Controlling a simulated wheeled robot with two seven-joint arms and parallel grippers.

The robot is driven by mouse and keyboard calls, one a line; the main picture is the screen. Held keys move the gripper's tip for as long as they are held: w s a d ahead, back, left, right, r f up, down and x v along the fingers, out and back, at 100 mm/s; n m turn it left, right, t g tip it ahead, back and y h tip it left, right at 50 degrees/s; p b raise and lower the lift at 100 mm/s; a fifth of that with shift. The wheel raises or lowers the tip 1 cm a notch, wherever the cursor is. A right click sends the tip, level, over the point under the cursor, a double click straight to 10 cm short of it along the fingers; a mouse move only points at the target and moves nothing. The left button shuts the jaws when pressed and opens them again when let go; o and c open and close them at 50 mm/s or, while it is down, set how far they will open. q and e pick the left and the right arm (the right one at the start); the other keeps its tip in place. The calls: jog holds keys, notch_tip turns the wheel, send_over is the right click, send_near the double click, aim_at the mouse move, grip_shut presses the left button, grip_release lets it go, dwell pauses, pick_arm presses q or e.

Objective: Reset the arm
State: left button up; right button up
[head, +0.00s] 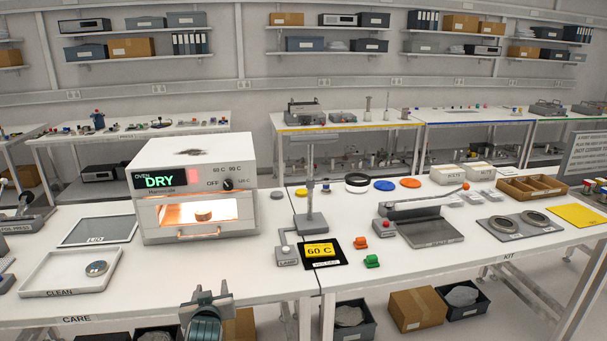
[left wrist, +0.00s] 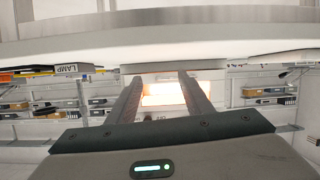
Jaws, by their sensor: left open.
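My left gripper (head: 206,296) is at the bottom of the head view, in front of the table's front edge and below the oven. Its two fingers are apart with nothing between them. In the left wrist view the open fingers (left wrist: 156,98) point toward the table edge, with the lit oven opening (left wrist: 163,94) beyond them. My right gripper is not in either view.
The white oven (head: 195,165) reads DRY, its window glowing around a small round piece (head: 203,216). A CLEAN tray (head: 60,290) holds a metal disc (head: 96,268). The table edge (head: 140,312) is close to my gripper.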

pick_arm(q)
jog(key=s+d+f+m+g+h, duration=0.15)
jog(key=s+f, duration=0.25)
jog(key=s, duration=0.4)
jog(key=s+f+g, duration=0.2)
jog(key=s+f, duration=0.2)
jog(key=s, duration=0.4)
jog(key=s+f+m+g, duration=0.1)
jog(key=s+f, duration=0.4)
jog(key=s, duration=0.3)
jog(key=s+d+f+m+g+h, duration=0.1)
jog(key=s+d+m+g, duration=0.15)
jog(key=s, duration=1.15)
jog(key=s+d+m+g+h, duration=0.1)
jog(key=s+d+g+h, duration=0.15)
jog(key=s, duration=1.05)
notch_tip(320, 180, down, 28)
jog(key=g+b, duration=0.1)
jog(key=g, duration=0.1)
jog(key=s+a+f+g+y+b, duration=0.1)
jog(key=s+a+f, duration=0.1)
jog(key=s+f, duration=1.7)
jog(key=shift+s+a+f+m, duration=0.2)
jog(key=shift+a+f+m, duration=0.1)
jog(key=shift+f, duration=0.2)
